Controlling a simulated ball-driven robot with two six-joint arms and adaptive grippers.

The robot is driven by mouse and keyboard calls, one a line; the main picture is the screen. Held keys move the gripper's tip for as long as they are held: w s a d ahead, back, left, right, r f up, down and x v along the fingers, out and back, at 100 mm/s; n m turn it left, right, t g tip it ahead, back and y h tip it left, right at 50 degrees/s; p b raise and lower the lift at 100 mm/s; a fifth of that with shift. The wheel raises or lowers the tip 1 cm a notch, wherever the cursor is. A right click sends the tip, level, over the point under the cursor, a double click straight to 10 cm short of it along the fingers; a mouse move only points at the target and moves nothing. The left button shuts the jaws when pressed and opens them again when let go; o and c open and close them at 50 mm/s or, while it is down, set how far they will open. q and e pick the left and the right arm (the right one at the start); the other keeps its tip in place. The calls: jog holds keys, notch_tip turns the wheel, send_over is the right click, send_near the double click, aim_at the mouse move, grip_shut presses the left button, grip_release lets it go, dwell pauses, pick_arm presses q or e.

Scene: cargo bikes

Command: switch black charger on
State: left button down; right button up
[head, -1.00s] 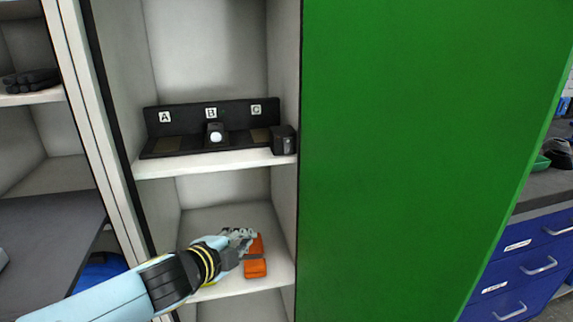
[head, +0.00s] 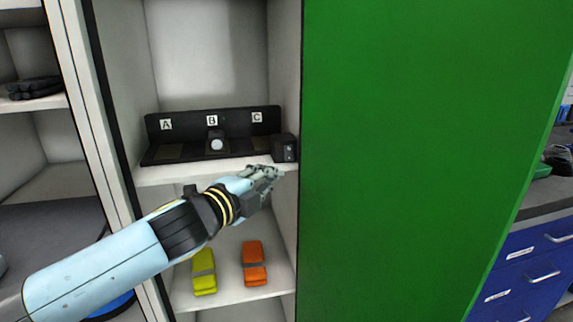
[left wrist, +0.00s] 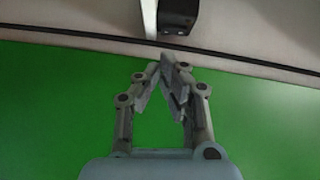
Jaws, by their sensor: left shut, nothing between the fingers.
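The black charger (head: 181,152) stands on the upper shelf of the open cabinet, with bays labelled A, B and C. A black box (head: 284,148) with a small light-marked switch on its front sits at the charger's right end. A dark unit with a round pale face (head: 216,145) stands in bay B. My left gripper (head: 274,171) is shut and empty, just below and in front of the box, apart from it as far as I can tell. In the left wrist view, the box (left wrist: 178,16) shows at the top beyond the closed fingertips (left wrist: 160,67).
A yellow-green item (head: 204,272) and an orange item (head: 254,264) lie on the shelf below. A green panel (head: 420,150) closes off the right side. Black gloves (head: 33,88) lie on a left shelf. Blue drawers (head: 528,262) stand far right.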

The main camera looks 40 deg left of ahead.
aim_at(285, 168)
pick_arm(q)
jog(key=w, duration=0.2)
jog(key=w+p, duration=0.1)
jog(key=w, duration=0.4)
jog(key=shift+a+f+p, duration=0.25)
jog(key=shift+f+p, duration=0.05)
jog(key=shift+p, duration=0.1)
jog(key=b, duration=0.2)
jog(key=f+b, duration=0.1)
jog(key=b, duration=0.1)
jog(key=shift+w+a+m+t, duration=0.2)
jog(key=shift+a+m+t, duration=0.1)
jog(key=shift+r, duration=0.35)
